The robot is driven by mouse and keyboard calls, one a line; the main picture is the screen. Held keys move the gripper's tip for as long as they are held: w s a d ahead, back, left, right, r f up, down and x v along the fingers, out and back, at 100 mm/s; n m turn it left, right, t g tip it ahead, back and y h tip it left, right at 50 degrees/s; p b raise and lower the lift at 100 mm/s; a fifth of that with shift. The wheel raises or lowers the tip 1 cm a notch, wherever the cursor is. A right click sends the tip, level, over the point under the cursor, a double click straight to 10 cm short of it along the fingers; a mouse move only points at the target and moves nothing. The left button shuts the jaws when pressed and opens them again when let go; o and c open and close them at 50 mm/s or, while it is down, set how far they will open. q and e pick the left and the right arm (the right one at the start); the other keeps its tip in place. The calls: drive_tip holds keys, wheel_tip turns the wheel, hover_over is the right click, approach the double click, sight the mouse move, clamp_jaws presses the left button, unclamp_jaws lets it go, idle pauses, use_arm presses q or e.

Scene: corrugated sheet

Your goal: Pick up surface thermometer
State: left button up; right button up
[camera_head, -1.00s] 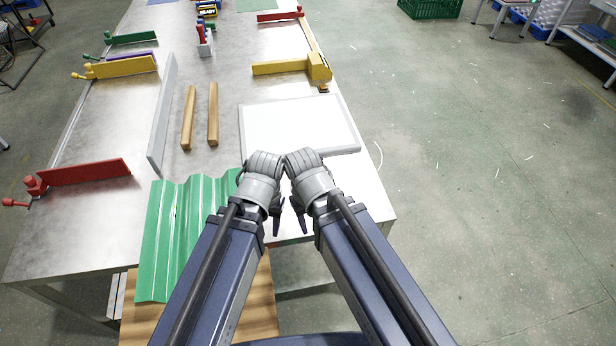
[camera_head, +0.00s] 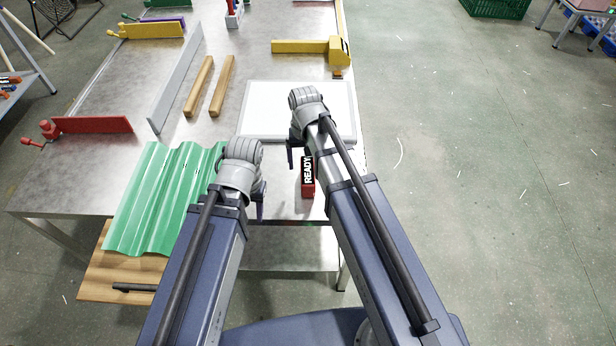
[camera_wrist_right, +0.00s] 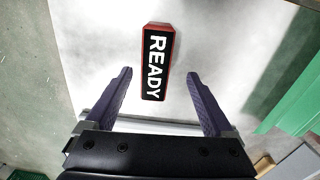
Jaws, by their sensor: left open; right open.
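Nothing in view can be surely told as the surface thermometer. A red block with a black face marked READY (camera_head: 308,178) lies on the metal table near its front edge. My right gripper (camera_head: 301,150) is just beyond it in the head view, open and empty. In the right wrist view the READY block (camera_wrist_right: 155,62) lies between and ahead of the spread fingers (camera_wrist_right: 159,74), apart from them. My left gripper (camera_head: 258,192) is open and empty, near the front edge beside the green corrugated sheet. A dark rod (camera_head: 135,287) lies on the wooden board, partly hidden by my left arm.
The green corrugated sheet (camera_head: 160,195) overhangs the table's front left, above a wooden board (camera_head: 95,285). A white panel (camera_head: 268,112) lies behind my grippers. Two wooden bars (camera_head: 199,87), a grey strip (camera_head: 177,85), and red (camera_head: 95,125) and yellow (camera_head: 300,46) clamps stand farther around.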

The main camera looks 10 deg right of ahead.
sight(308, 177)
drive_tip(key=shift+w+d+f+b, duration=0.15)
drive_tip(key=shift+f+b, duration=0.25)
drive_tip(key=f+b, duration=0.7)
drive_tip(key=shift+d+f, duration=0.1)
drive_tip(key=shift+d, duration=0.1)
clamp_jaws()
idle(0.7)
